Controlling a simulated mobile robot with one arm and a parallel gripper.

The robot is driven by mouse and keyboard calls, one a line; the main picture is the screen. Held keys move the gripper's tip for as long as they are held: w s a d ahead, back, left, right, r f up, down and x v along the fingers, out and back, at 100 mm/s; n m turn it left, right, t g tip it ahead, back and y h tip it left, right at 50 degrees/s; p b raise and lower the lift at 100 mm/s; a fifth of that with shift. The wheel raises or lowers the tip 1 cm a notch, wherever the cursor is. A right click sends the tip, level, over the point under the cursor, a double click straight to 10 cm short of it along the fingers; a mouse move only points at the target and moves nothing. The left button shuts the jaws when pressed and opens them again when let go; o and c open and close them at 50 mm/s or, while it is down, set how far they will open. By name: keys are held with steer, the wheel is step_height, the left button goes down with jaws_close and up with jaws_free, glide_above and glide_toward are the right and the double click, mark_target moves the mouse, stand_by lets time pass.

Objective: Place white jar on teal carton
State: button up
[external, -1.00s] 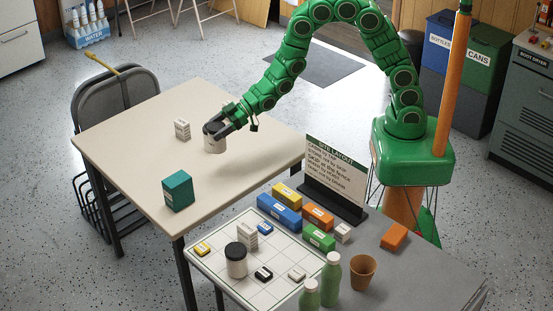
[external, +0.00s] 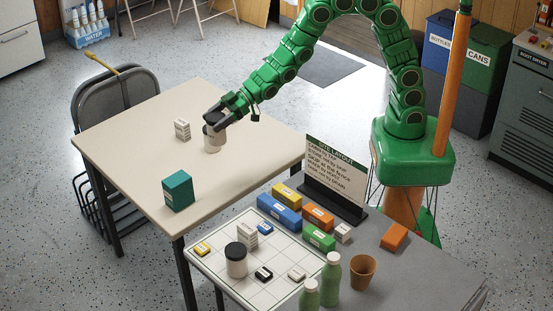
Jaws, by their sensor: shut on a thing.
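A white jar with a dark lid (external: 214,141) is near the middle right of the beige table. My gripper (external: 214,117) is shut on it near the lid, coming from the upper right. I cannot tell whether the jar's bottom is clear of the table. The teal carton (external: 178,191) stands upright at the table's front, to the lower left of the jar and apart from it. Its top is bare.
A small white carton (external: 182,129) stands left of the jar on the beige table (external: 130,145). A similar dark-lidded white jar (external: 236,262) stands on the gridded board (external: 213,266) among small blocks. A sign (external: 335,178), green bottles (external: 331,273) and an orange cup (external: 362,272) stand on the grey table.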

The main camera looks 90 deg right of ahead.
steer(key=a+r, duration=0.4)
steer(key=w+a+f, duration=0.3)
steer(key=w+f, duration=0.1)
steer(key=w, duration=0.5)
steer(key=shift+w+a+f, duration=0.2)
steer(key=shift+w+f, duration=0.65)
steer(key=shift+f, duration=0.65)
steer(key=shift+w+a+f, duration=0.2)
steer(key=shift+w+f, duration=0.6)
steer(key=shift+f, duration=0.75)
steer(key=shift+w+a+f, duration=0.2)
steer(key=shift+w+f, duration=0.65)
steer(key=shift+f, duration=0.65)
steer(key=shift+f, duration=0.1)
steer(key=o, duration=1.3)
steer(key=shift+s, duration=0.1)
